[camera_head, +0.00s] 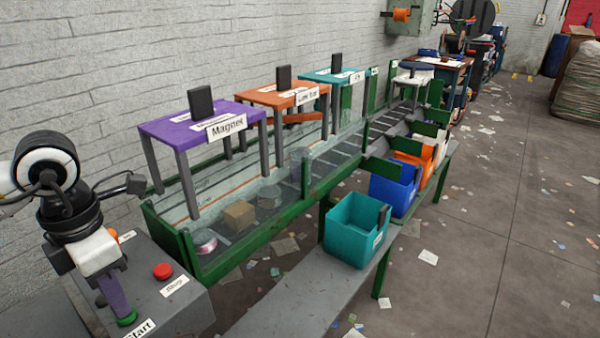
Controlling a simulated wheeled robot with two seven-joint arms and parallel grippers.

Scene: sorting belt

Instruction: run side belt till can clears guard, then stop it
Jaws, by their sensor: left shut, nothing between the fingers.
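My left gripper (120,305) is shut and empty. Its fingertips point down at the green start button (127,317) on the grey control box (185,305). They overlap the button; I cannot tell for sure whether they press it. The red button (162,271) stands free beside it, near a small label. The green-framed belt (225,261) holds a round pinkish can (205,243) at the near end, a brown box (238,215), and a greyish can (269,196). A clear cylinder (300,160) stands farther along. The guard is hard to make out. My right gripper is not in view.
A purple stand marked Magnet (185,125), an orange stand (262,97) and a teal stand (335,77) straddle the belt. Teal (345,238), blue (385,192) and orange bins line a grey shelf (310,290). Paper scraps litter the floor.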

